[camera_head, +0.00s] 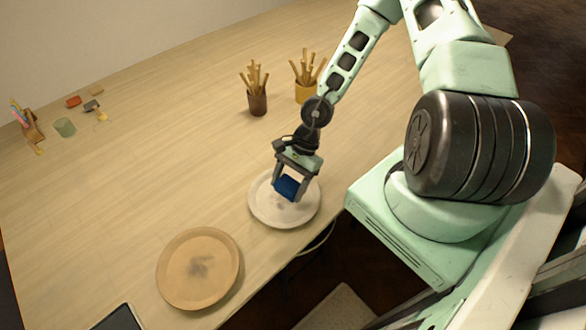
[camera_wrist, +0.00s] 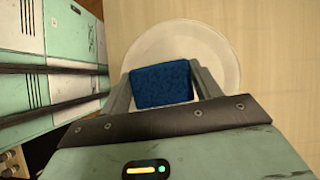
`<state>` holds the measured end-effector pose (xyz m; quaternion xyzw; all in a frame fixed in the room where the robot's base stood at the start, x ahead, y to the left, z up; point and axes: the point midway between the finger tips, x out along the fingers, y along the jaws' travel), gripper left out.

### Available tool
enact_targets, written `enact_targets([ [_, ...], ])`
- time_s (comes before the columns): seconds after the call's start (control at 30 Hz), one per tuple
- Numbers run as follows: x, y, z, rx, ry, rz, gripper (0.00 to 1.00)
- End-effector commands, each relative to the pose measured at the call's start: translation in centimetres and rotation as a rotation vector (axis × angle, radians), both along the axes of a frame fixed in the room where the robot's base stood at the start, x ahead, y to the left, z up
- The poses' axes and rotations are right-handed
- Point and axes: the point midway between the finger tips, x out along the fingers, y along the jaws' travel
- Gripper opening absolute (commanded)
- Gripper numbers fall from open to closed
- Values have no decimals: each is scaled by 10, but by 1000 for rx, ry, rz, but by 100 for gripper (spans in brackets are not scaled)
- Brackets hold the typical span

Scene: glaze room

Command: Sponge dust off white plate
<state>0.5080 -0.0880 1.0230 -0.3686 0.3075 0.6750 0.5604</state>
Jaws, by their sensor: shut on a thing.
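In the wrist view the sponge (camera_wrist: 161,84) sits between the two fingers. I cannot tell whether the sponge touches the plate.
A tan plate (camera_head: 185,285) with a dark smudge lies at the lower left. A brown cup (camera_head: 257,104) and a yellow cup (camera_head: 303,93) of sticks stand behind. The table's middle is clear.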

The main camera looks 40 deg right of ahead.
Motion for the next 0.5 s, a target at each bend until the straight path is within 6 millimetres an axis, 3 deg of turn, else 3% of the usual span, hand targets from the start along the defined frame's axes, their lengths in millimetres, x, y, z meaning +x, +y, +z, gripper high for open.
enact_targets([
  [0.2, 0, 6, 22, 0, -2, 5, 42],
  [0.5, 0, 7, 23, 0, 0, 4, 42],
])
